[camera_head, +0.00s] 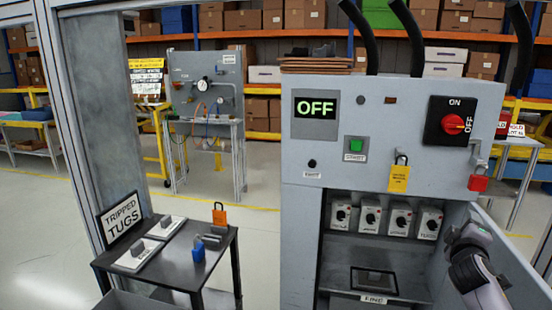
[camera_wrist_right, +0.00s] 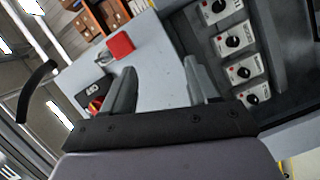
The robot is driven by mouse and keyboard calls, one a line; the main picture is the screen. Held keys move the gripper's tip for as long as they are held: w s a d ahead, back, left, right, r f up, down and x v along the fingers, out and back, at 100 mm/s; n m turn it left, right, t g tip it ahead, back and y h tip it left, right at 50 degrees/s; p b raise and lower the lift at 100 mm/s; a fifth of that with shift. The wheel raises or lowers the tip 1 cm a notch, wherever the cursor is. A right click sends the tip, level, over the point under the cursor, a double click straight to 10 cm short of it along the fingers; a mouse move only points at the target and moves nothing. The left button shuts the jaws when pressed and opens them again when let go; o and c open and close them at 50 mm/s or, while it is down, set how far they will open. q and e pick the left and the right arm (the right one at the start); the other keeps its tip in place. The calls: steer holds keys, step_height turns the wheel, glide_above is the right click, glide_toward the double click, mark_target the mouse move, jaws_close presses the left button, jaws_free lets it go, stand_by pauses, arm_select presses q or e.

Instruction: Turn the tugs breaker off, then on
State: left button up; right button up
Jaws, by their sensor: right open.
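A row of several small white breakers with black knobs sits inside the open lower compartment of the grey panel (camera_head: 335,150). The leftmost is breaker (camera_head: 340,216) and the rightmost is breaker (camera_head: 429,223); their labels are too small to read surely, so I cannot tell which is tugs. My right gripper (camera_head: 468,236) is at the compartment's right side, apart from the rightmost breaker. In the right wrist view the gripper (camera_wrist_right: 160,85) has its fingers spread with nothing between them, and the breakers (camera_wrist_right: 233,42) show beyond them at the right. My left gripper is out of view.
The panel carries an "OFF" display (camera_head: 316,107), a green button (camera_head: 356,145), a red rotary switch (camera_head: 453,124), a yellow tag (camera_head: 399,178) and a red padlock (camera_head: 478,183). A black table (camera_head: 205,268) with a "TRIPPED TUGS" sign (camera_head: 122,217) stands left. An open door (camera_head: 520,255) borders the compartment's right.

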steer(key=w+a+r+m+t+y, duration=0.2)
steer(key=w+a+m+t+y, duration=0.1)
steer(key=a+m+y, duration=0.3)
steer(key=s+a+f+n+g+y, duration=0.1)
steer(key=s+a+f, duration=0.2)
steer(key=s+f, duration=0.3)
steer(key=s+a+f+g+y, duration=0.1)
steer(key=s+a+f, duration=0.25)
steer(key=f, duration=0.35)
steer(key=s+a+f+n+g+y, duration=0.1)
steer(key=s+a+f+y, duration=0.1)
steer(key=s+a+f, duration=0.4)
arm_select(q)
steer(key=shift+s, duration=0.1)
arm_select(e)
steer(key=s+a+f+g, duration=0.1)
steer(key=s+a+f, duration=0.1)
steer(key=s, duration=0.5)
steer(key=s+a+f+m+g, duration=0.1)
steer(key=s+f, duration=0.4)
steer(key=s, duration=0.3)
steer(key=s+a+f+g+y, duration=0.1)
steer(key=s+a+f+g, duration=0.1)
steer(key=s, duration=0.5)
steer(key=shift+s+a+f, duration=0.3)
steer(key=shift+f, duration=0.5)
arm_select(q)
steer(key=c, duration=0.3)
arm_select(e)
steer(key=c, duration=0.3)
